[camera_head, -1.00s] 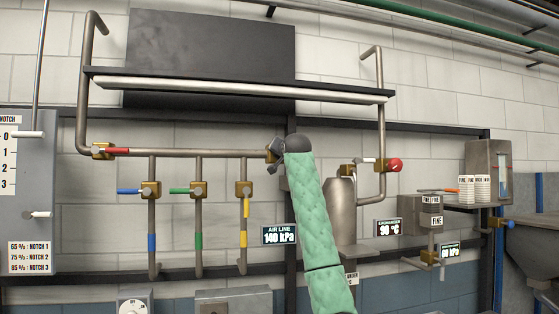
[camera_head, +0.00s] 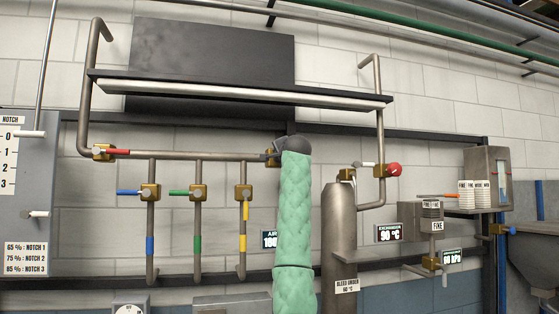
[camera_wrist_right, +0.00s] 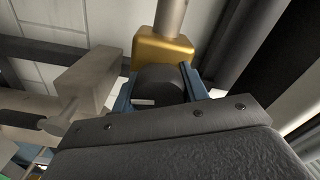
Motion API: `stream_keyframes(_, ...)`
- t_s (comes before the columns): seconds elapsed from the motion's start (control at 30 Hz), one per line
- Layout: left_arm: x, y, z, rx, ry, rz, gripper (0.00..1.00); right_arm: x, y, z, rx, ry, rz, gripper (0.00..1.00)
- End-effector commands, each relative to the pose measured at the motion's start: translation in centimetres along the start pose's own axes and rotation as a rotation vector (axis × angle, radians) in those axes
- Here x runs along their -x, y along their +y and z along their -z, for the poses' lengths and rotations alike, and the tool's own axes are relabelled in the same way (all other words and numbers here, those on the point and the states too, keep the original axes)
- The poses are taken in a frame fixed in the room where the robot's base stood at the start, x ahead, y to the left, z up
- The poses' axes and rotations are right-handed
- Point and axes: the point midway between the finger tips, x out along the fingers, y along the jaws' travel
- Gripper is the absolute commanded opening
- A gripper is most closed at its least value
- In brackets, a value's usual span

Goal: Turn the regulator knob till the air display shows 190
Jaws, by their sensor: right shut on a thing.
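The regulator knob (camera_wrist_right: 160,84) is a dark round cap under a brass body (camera_wrist_right: 163,47) in the right wrist view. My right gripper (camera_wrist_right: 160,92) has its blue fingers on either side of the knob and is shut on it. In the head view the right gripper (camera_head: 274,152) is at the right end of the horizontal pipe, and my green-sleeved arm and dark wrist hide most of it and the knob. The air display (camera_head: 268,240) is partly covered by my arm; its visible digits look like 180, but the last is unclear. My left gripper is not in view.
Red (camera_head: 118,152), blue (camera_head: 128,192) and green (camera_head: 180,191) valve handles are to the left. A grey cylinder (camera_head: 338,235) stands close right of my arm, with a red knob (camera_head: 394,170) beyond. A black shelf (camera_head: 240,96) is above.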

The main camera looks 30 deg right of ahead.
Motion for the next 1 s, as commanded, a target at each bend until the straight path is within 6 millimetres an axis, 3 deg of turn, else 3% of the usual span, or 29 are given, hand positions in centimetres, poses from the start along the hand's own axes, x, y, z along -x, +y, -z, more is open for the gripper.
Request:
stream_keyframes(0.47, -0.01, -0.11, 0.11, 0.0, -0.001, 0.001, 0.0, -0.01, 0.07, 0.04, -0.014, 0.001, -0.001, 0.21)
stream_keyframes(0.5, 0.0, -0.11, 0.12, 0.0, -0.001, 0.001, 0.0, -0.01, 0.07, 0.04, -0.013, 0.001, -0.001, 0.5)
stream_keyframes(0.6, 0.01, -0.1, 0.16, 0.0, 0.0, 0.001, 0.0, -0.01, 0.07, 0.03, -0.013, 0.001, -0.001, 0.66)
stream_keyframes(1.0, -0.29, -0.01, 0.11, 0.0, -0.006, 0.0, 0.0, 0.45, 0.16, -0.07, -0.013, 0.0, 0.0, 0.66)
